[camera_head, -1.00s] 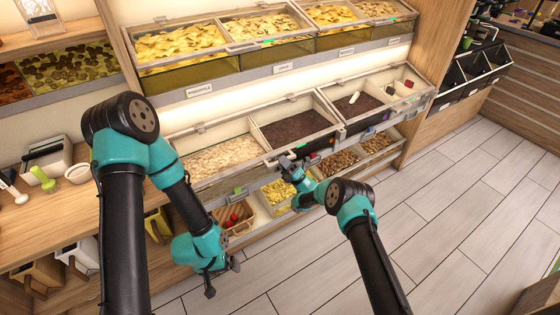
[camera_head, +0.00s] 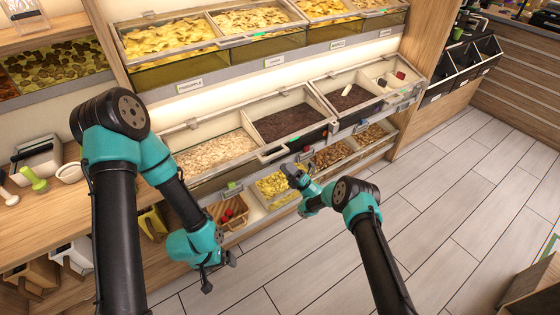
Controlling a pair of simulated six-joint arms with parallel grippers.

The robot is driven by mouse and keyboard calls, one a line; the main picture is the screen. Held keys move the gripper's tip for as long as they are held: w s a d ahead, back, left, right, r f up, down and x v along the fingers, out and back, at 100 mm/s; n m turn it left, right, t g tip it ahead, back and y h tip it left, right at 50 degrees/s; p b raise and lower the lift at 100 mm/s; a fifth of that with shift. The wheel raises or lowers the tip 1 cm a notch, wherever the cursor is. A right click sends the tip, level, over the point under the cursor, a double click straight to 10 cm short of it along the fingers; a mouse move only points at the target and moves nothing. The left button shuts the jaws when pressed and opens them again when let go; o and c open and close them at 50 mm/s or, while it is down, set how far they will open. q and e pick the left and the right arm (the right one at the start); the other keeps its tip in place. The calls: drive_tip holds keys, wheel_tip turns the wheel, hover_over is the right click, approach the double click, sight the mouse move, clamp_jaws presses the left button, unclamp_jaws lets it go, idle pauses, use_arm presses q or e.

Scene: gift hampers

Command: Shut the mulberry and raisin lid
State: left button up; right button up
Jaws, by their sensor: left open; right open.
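On the middle shelf two bins hold dark dried fruit, one at the centre (camera_head: 290,121) and one to its right (camera_head: 350,98). Their clear framed lids are hard to make out, and I cannot tell which lid is the mulberry and raisin one or how far each stands open. A pale handle bar (camera_head: 273,154) shows at the front of the centre dark bin. My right gripper (camera_head: 289,172) is open and empty, just in front of and below that bin's front edge. My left gripper (camera_head: 221,277) is open and empty, low in front of the shelves, pointing down.
A bin of pale flakes (camera_head: 216,154) sits left of the dark bins. Yellow fruit bins (camera_head: 170,43) fill the upper shelf. A wicker basket (camera_head: 228,212) and lower bins (camera_head: 333,156) stand below. The tiled floor (camera_head: 455,200) at right is clear.

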drive_tip(key=v, duration=0.9)
drive_tip(key=shift+s+d+f, duration=0.15)
drive_tip(key=shift+d+f, duration=0.1)
drive_tip(key=shift+d, duration=0.05)
drive_tip(key=d+f+m+t+h, duration=0.2)
drive_tip(key=d+m+t+h, duration=0.3)
drive_tip(key=m+h, duration=1.05)
drive_tip(key=s+d+f+m+g+h, duration=0.1)
drive_tip(key=s+d+m+g+h, duration=0.1)
drive_tip(key=s+d+m+g, duration=0.55)
drive_tip(key=s+d+r+m+g, duration=0.1)
drive_tip(key=s+m, duration=0.3)
drive_tip(key=s, duration=0.6)
drive_tip(key=s+d+r+m+g+h, duration=0.1)
drive_tip(key=s+m, duration=0.4)
drive_tip(key=s, duration=0.5)
drive_tip(key=s+d+r+m+g+h, duration=0.1)
drive_tip(key=s+r+m+g, duration=0.2)
drive_tip(key=s, duration=0.7)
drive_tip(key=shift+s+d+r+m+g, duration=0.2)
drive_tip(key=shift+d+m+g, duration=0.2)
drive_tip(key=shift+m+g, duration=0.65)
